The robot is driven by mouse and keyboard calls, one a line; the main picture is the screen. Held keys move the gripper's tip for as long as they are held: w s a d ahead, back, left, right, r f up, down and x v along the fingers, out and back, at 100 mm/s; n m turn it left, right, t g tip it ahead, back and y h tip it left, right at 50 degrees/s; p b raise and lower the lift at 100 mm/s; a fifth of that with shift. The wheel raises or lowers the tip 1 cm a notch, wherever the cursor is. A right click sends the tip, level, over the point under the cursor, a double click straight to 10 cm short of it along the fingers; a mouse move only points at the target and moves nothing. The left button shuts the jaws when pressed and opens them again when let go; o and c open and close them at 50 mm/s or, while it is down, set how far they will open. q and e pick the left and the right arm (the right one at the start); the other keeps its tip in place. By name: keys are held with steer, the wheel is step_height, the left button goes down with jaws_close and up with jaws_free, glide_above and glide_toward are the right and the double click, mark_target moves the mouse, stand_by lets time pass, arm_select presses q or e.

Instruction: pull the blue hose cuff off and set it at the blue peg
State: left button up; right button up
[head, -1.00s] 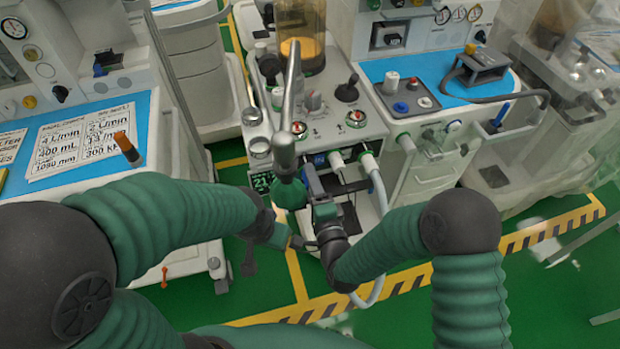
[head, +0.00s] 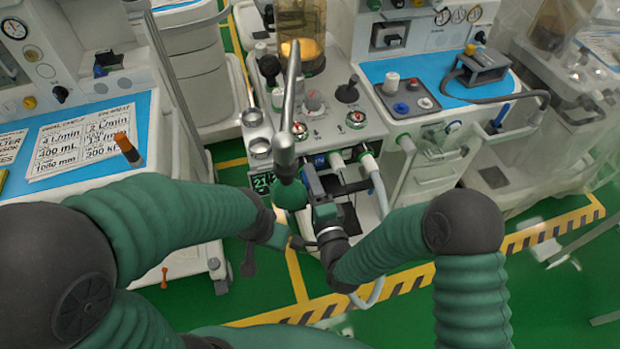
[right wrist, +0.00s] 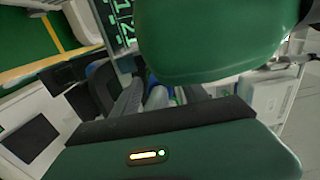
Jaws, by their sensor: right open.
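The middle cart (head: 270,135) has a row of hose ports low on its front. A small blue part (head: 320,160), seemingly the blue hose cuff, sits at the left of this row, beside a white-ended hose. Blue also shows in the right wrist view (right wrist: 158,97), partly hidden behind my gripper. My right gripper (head: 327,183) is open just below and in front of the ports, with nothing visibly held. My left gripper (head: 293,242) is low, left of my right wrist; its jaws are unclear. I cannot clearly make out the blue peg.
A green bag (head: 290,195) hangs from a silver arm (head: 287,120) close left of my right gripper; it fills the top of the right wrist view (right wrist: 210,40). Carts stand on both sides.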

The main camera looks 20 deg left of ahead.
jaws_close()
stand_by(0.4)
steer(key=shift+s+d, duration=0.1)
steer(key=shift+s, duration=0.05)
steer(key=shift+s+d, duration=0.1)
steer(key=shift+s, duration=0.1)
steer(key=shift+v, duration=2.6)
